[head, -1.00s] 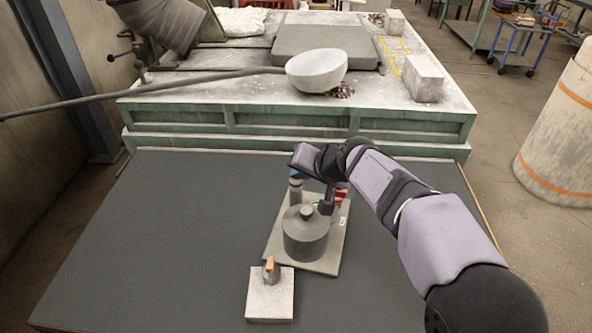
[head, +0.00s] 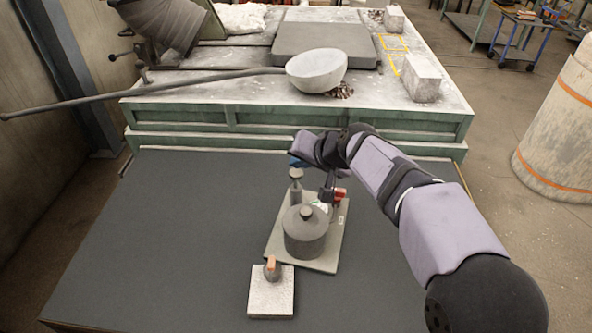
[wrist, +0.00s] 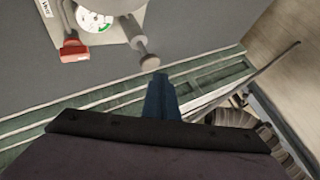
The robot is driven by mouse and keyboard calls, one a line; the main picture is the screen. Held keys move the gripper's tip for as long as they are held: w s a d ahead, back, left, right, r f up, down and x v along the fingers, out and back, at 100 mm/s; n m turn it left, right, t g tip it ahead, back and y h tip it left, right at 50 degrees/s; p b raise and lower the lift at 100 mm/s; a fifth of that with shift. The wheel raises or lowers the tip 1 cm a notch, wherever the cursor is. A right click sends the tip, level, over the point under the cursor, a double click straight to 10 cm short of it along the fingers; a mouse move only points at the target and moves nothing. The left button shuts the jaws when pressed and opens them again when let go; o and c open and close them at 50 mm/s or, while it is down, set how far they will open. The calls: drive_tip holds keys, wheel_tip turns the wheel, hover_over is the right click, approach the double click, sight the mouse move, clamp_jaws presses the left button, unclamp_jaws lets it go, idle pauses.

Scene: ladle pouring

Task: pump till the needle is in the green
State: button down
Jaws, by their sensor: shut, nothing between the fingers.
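The pump unit is a grey cylindrical tank (head: 305,238) on a pale baseplate (head: 325,262). Behind the tank stands a pump with a round knob (head: 296,174) on a rod, which also shows in the wrist view (wrist: 150,62). A red handle (wrist: 74,51) sits by a "Vent" label. My gripper (head: 297,161), with blue fingers (wrist: 160,92), is shut and empty, just above the knob; contact cannot be told.
A pale block (head: 271,298) with a small orange-topped piece stands in front of the baseplate. A green-sided bench (head: 300,120) with a long-handled ladle (head: 316,72) lies behind. The dark tabletop (head: 150,240) is clear on the left.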

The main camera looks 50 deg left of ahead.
sight(298, 175)
drive_tip(key=shift+r, duration=0.15)
drive_tip(key=shift+r+p, duration=2.05)
drive_tip(key=shift+r, duration=0.35)
drive_tip(key=w+d+f+m+h, duration=0.1)
drive_tip(key=w+d+f+h, duration=0.15)
drive_tip(key=d, duration=0.85)
drive_tip(key=w+d+f+m+t+h, duration=0.15)
drive_tip(key=w+d, duration=0.25)
drive_tip(key=d, duration=0.7)
drive_tip(key=w+d+f+m+h, duration=0.1)
drive_tip(key=w+d+f, duration=0.25)
drive_tip(key=d, duration=0.65)
drive_tip(key=s+d+f+m+h, duration=0.1)
drive_tip(key=s+d+f, duration=0.1)
drive_tip(key=d, duration=0.6)
drive_tip(key=s+d+f+m+h, duration=0.1)
drive_tip(key=s+d, duration=0.2)
drive_tip(key=d, duration=0.5)
drive_tip(key=s+d+f+m+g+h, duration=0.1)
drive_tip(key=s+d+f+g+h, duration=0.1)
drive_tip(key=s+d, duration=1)
wheel_tip(298, 175, down, 2)
drive_tip(key=shift+d+f+m+g, duration=0.1)
drive_tip(key=shift+d+m+g, duration=0.25)
drive_tip(key=shift+g, duration=0.1)
